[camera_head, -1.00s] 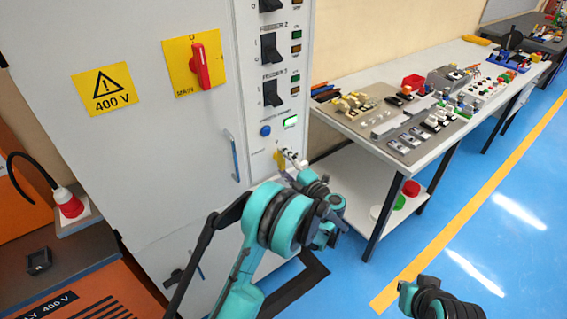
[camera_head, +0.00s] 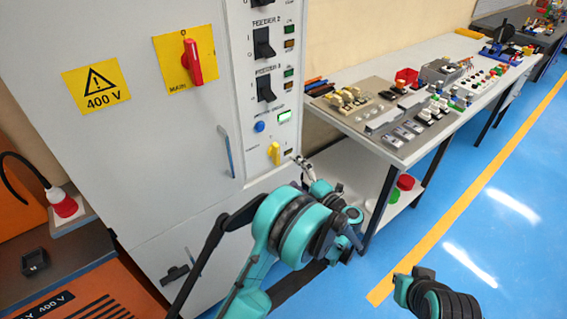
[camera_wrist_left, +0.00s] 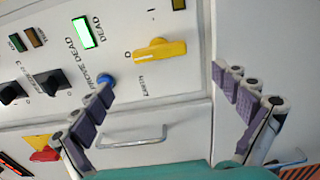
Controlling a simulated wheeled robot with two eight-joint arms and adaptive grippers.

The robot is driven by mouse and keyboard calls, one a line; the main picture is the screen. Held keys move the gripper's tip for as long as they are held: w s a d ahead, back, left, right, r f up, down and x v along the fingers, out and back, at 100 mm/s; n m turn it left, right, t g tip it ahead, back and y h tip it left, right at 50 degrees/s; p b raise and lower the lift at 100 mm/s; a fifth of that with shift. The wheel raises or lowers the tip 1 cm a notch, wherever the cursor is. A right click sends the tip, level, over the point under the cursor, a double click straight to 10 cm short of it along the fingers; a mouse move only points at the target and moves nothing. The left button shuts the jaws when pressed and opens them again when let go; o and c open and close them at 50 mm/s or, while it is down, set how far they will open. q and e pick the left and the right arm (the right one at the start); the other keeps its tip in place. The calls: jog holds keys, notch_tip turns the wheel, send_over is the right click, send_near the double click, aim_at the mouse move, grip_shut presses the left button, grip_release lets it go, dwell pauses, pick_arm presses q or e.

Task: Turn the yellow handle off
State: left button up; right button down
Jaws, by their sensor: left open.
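The yellow handle (camera_head: 274,153) is low on the grey cabinet's control strip, below a blue button, and stands roughly upright in the head view. It also shows in the left wrist view (camera_wrist_left: 160,50), lying across that turned picture beside a "0" mark and an "EARTH" label. My left gripper (camera_head: 299,161) is just right of the handle in the head view, apart from it. In the left wrist view its fingers (camera_wrist_left: 168,92) are spread wide and empty, with the handle beyond the gap between them. My right gripper is out of view.
A blue button (camera_head: 260,127) and a lit green display (camera_head: 284,117) sit above the handle. A workbench (camera_head: 420,148) with parts stands at right.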

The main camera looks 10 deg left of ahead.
pick_arm(q)
jog(key=shift+v, duration=1.75)
jog(key=w+d+r+m+t+h, duration=0.15)
jog(key=r+m+t+h, duration=0.35)
jog(key=r+m+h, duration=0.5)
jog(key=d+r+m+t+h, duration=0.4)
jog(key=r+m, duration=0.4)
jog(key=r, duration=0.7)
jog(key=s+a+f+m+g, duration=0.3)
jog(key=s+f, duration=0.4)
jog(key=s, duration=0.3)
jog(key=s+a+f+m+g, duration=0.4)
jog(key=s+f, duration=0.3)
jog(key=s, duration=0.3)
jog(key=s+a+f+m+g, duration=0.3)
jog(key=s+a+f+g, duration=0.2)
jog(key=s+f, duration=0.3)
jog(key=shift+s+a+m+g, duration=0.25)
jog(key=shift+s+g, duration=0.25)
jog(key=shift+s, duration=0.7)
